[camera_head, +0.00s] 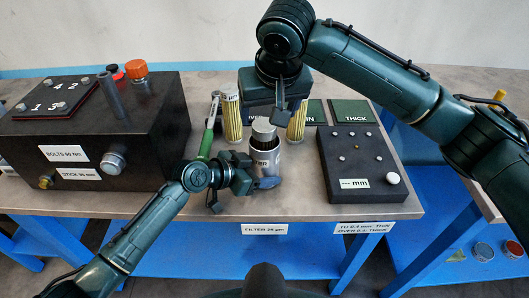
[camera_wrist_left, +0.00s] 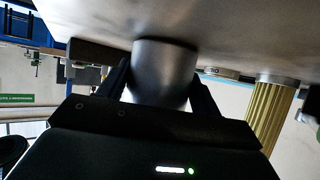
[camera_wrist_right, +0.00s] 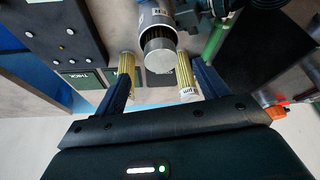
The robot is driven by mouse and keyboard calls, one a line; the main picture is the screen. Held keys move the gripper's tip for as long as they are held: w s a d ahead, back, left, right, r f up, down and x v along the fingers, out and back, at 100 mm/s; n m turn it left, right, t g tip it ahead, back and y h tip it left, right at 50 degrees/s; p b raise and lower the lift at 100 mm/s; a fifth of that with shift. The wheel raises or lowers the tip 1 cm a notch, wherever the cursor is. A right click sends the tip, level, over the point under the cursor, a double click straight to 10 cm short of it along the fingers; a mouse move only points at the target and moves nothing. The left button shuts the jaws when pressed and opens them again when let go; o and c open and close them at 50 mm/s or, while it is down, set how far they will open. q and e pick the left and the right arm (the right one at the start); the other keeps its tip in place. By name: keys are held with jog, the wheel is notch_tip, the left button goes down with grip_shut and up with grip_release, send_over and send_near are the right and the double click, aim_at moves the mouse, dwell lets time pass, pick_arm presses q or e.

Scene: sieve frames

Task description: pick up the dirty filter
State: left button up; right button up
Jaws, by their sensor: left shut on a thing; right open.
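The dirty filter (camera_head: 263,131) is a dark cylinder with a grey end cap, standing up out of the open top of the silver housing (camera_head: 265,160). In the right wrist view the filter's grey end (camera_wrist_right: 160,60) projects from the housing (camera_wrist_right: 155,20). My left gripper (camera_head: 242,192) is shut on the housing; the left wrist view shows its smooth metal body (camera_wrist_left: 165,70) between the fingers. My right gripper (camera_head: 277,112) is open just above the filter. In its wrist view the filter end lies between and beyond the fingers (camera_wrist_right: 164,82), without clear contact.
Yellow pleated filters stand left (camera_head: 231,117) and right (camera_head: 297,122) of the housing, close to my right gripper. A green-handled tool (camera_head: 208,135) is at the left. A black bolt box (camera_head: 100,130) and a black gauge block (camera_head: 360,165) flank the workspace on the table.

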aim_at(265, 124)
jog(key=shift+w+x, duration=0.2)
jog(key=shift+x, duration=1.55)
jog(key=shift+w+x, duration=0.2)
jog(key=shift+x, duration=1.55)
jog(key=shift+r, duration=0.15)
jog(key=shift+c, duration=0.4)
jog(key=c, duration=1.4)
jog(key=shift+r, duration=0.1)
jog(key=shift+c, duration=0.3)
notch_tip(265, 124, up, 18)
pick_arm(q)
jog(key=o, duration=1.8)
jog(key=shift+c, duration=0.2)
